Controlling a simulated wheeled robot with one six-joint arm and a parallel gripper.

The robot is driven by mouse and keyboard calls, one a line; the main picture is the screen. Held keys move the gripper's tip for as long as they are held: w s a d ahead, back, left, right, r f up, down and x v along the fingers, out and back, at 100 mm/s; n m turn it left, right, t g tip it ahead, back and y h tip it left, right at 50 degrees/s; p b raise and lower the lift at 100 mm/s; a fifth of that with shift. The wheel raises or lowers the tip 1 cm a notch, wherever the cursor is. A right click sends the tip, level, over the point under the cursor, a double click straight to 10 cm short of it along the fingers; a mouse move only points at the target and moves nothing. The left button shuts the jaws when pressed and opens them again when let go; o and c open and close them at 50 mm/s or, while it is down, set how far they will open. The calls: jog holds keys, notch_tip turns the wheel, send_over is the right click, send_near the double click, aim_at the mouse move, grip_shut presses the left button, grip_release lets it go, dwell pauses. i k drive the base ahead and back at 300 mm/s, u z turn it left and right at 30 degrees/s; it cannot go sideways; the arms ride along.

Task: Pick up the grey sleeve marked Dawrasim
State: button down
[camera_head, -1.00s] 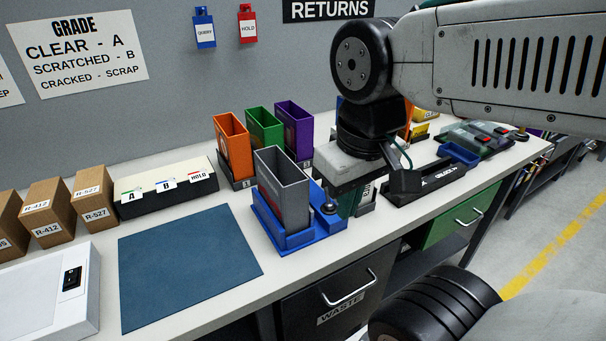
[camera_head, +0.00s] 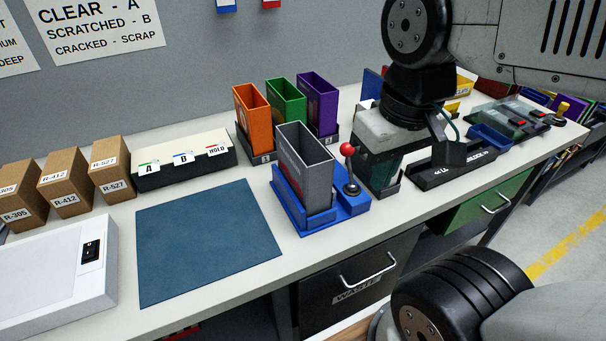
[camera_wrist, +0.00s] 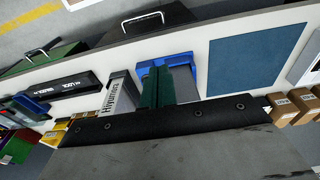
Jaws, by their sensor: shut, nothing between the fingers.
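A grey open-topped sleeve (camera_head: 318,178) stands upright in a blue holder (camera_head: 310,222) with a red-knobbed lever; no name is readable on it. In the wrist view the blue holder (camera_wrist: 190,58) lies partly behind my fingers. Another pale grey piece with dark lettering (camera_wrist: 117,95) shows to the left there; its wording is too small to read surely. My gripper (camera_head: 376,188) is right of the blue holder and apart from the grey sleeve, its greenish fingers (camera_wrist: 157,72) together and empty. My gripper hides part of the bench behind it in the head view.
Orange (camera_head: 251,122), green (camera_head: 286,103) and purple (camera_head: 319,102) sleeves stand close behind the holder. A black tray (camera_head: 452,167) lies to the right. A blue mat (camera_head: 207,240) leaves clear room to the left. Cardboard boxes (camera_head: 65,189) stand at the far left.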

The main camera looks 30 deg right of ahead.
aim_at(308, 165)
jog(key=k, duration=0.5)
jog(key=z, duration=2.85)
jog(key=k, duration=1.75)
jog(key=u, duration=2.1)
jog(key=i, duration=0.5)
jog(key=u, duration=0.1)
